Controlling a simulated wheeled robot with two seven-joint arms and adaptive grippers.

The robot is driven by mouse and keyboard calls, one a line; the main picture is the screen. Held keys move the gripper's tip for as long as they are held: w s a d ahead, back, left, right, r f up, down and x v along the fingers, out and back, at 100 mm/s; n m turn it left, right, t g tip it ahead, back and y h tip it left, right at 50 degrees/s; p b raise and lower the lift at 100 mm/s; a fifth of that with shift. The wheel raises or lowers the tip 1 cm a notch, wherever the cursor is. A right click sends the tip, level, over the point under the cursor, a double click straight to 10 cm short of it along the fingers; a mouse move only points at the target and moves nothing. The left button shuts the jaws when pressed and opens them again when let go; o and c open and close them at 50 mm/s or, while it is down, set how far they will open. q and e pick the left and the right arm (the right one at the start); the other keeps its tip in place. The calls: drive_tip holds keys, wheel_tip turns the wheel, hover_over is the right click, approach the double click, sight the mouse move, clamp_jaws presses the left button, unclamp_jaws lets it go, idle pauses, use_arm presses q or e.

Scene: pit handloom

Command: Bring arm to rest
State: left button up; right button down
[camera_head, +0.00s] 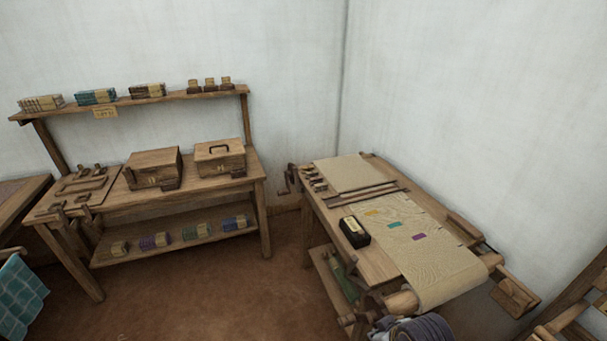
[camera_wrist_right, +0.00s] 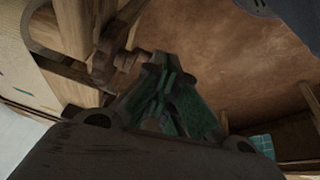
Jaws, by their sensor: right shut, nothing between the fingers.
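My right gripper (camera_wrist_right: 165,85) shows in the right wrist view. It is dark with green inner parts, and its fingers are shut and empty. Behind it are a wooden frame part (camera_wrist_right: 75,35) and the brown floor (camera_wrist_right: 215,45). I cannot tell whether the gripper touches the wood. Neither gripper shows in the head view, and my left gripper is in neither view.
A wooden work table (camera_head: 375,262) with pale cloth (camera_head: 435,262) and a dark box (camera_head: 354,232) stands at right. A bench (camera_head: 215,183) with two wooden boxes stands at the left wall below a shelf (camera_head: 130,102). The floor (camera_head: 215,290) between them is clear.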

drive_tip(key=shift+s+d+m+h, duration=0.5)
drive_tip(key=shift+s+d+m, duration=1.3)
drive_tip(key=shift+s, duration=0.6)
wheel_tip(320, 180, down, 33)
drive_tip(key=s+g, duration=0.2)
drive_tip(key=s, duration=0.1)
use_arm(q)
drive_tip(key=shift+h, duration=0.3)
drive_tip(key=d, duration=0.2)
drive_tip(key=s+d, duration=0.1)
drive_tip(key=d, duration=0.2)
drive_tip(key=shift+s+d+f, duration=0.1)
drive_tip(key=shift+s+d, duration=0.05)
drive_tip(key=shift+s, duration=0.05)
use_arm(e)
drive_tip(key=s+d+f, duration=0.2)
drive_tip(key=s+f, duration=0.8)
drive_tip(key=s, duration=0.1)
drive_tip(key=s+d+f+g, duration=0.1)
drive_tip(key=s+d+f, duration=0.1)
drive_tip(key=s+f, duration=0.7)
drive_tip(key=shift+s+f, duration=0.35)
drive_tip(key=shift+s, duration=0.55)
